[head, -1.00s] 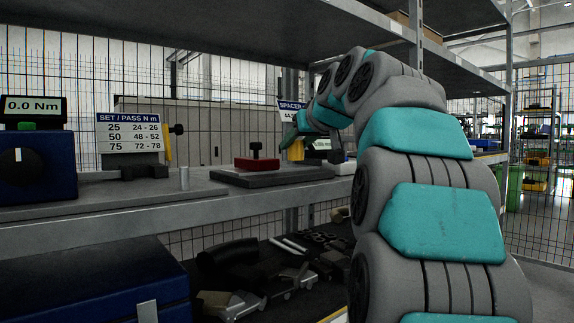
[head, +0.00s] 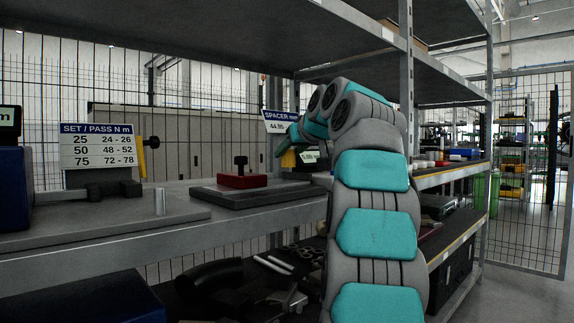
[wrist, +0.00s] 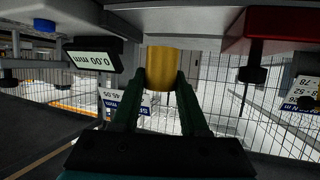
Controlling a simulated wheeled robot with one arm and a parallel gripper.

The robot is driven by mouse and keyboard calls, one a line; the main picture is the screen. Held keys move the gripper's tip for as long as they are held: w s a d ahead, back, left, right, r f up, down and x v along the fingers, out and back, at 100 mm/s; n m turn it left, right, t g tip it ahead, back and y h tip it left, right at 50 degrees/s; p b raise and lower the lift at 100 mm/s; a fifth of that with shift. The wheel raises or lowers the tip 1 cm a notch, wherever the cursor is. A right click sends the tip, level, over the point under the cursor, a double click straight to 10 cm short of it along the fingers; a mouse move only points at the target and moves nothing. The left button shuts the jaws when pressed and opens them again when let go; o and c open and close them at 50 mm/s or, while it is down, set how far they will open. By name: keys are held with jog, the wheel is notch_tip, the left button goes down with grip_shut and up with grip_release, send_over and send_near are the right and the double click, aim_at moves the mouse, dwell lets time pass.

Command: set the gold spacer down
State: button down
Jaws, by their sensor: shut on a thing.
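The gold spacer (wrist: 161,68) is a short yellow cylinder held between the dark fingers of my gripper (wrist: 161,80) in the wrist view, which looks upside down. My gripper is shut on it. The spacer's far end appears close to the edge of a pale grey plate (wrist: 178,22); I cannot tell whether they touch. In the head view my arm reaches over the bench, and a small yellow patch (head: 289,158) shows by its end, beside the spacer sign (head: 281,122). My fingers are mostly hidden there.
A red block with a dark knob (head: 241,178) sits on a dark plate left of my arm's end. A display reading 0.00 mm (wrist: 93,60) is close beside the spacer in the wrist view. A metal pin (head: 160,201) stands on the bench (head: 100,240). A shelf (head: 200,40) hangs above.

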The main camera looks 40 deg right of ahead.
jog(key=w+d+p, duration=0.1)
jog(key=w+d, duration=0.1)
jog(key=w, duration=0.1)
jog(key=w+d+p, duration=0.1)
jog(key=w, duration=0.1)
jog(key=shift+w+d+f+p, duration=0.2)
jog(key=shift+d+p, duration=0.15)
jog(key=shift+f+b, duration=1.05)
jog(key=shift+f, duration=0.85)
jog(key=shift+c, duration=2.1)
grip_release()
jog(key=shift+r, duration=0.1)
jog(key=v, duration=1.2)
jog(key=shift+b, duration=0.35)
jog(key=shift+a, duration=0.1)
